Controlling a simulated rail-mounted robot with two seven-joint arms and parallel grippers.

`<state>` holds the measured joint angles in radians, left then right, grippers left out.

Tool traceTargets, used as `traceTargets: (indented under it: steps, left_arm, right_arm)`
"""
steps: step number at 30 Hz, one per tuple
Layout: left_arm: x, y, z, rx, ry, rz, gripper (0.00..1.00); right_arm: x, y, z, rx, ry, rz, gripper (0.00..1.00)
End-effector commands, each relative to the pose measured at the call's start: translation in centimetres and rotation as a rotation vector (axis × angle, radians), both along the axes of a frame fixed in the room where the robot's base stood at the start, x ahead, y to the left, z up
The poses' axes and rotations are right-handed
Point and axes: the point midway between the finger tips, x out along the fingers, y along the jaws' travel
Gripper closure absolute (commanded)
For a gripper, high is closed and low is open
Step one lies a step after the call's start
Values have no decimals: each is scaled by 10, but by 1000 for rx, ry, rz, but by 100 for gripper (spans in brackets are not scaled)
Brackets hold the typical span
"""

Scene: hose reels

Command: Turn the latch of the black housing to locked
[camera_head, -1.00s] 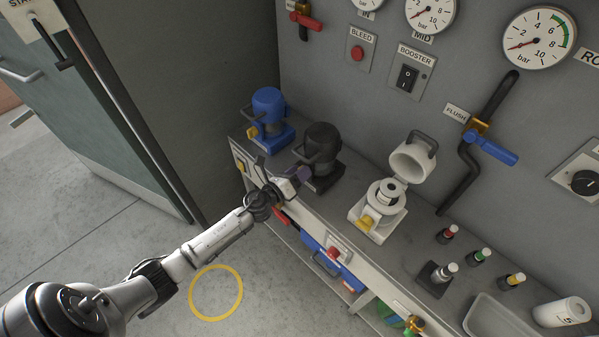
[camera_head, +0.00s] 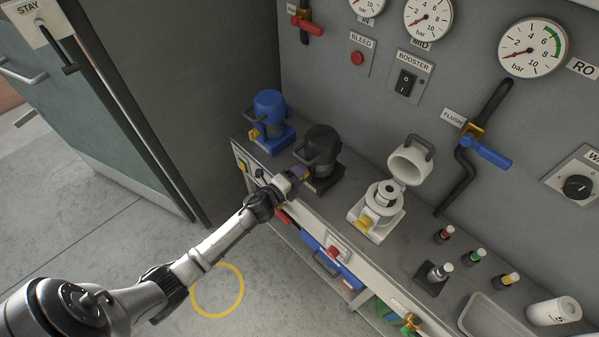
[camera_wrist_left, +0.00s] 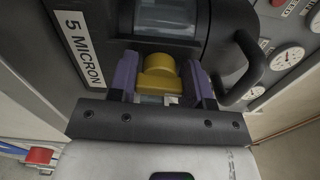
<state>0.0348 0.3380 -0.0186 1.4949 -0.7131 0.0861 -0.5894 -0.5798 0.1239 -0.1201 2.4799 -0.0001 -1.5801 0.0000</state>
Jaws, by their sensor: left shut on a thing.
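The black housing (camera_head: 322,146) stands on the bench between a blue and a white housing, its lid down. In the left wrist view the black housing (camera_wrist_left: 105,25) fills the top, with a "5 MICRON" label, a clear window and a black handle at right. Its yellow latch (camera_wrist_left: 160,75) sits between the purple fingers of my left gripper (camera_wrist_left: 162,85), which is shut on it. In the head view my left gripper (camera_head: 300,172) reaches the front of the black housing and covers most of the latch. My right gripper is not in view.
The blue housing (camera_head: 269,112) stands left of the black one. The white housing (camera_head: 377,206) stands right with its lid (camera_head: 408,165) raised. Several small bottles and a tray (camera_head: 497,318) lie further right. The panel behind carries gauges and a blue-handled valve (camera_head: 486,150).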

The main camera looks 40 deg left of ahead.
Motion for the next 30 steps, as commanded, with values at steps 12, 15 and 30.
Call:
traceTargets:
  steps: [12, 15, 30]
  left_arm:
    - [0, 0, 0, -85, 5, -1, 78]
    - [0, 0, 0, -87, 5, -1, 78]
    - [0, 0, 0, -86, 5, 0, 33]
  right_arm:
    - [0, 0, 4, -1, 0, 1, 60]
    - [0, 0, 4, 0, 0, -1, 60]
    - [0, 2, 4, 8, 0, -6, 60]
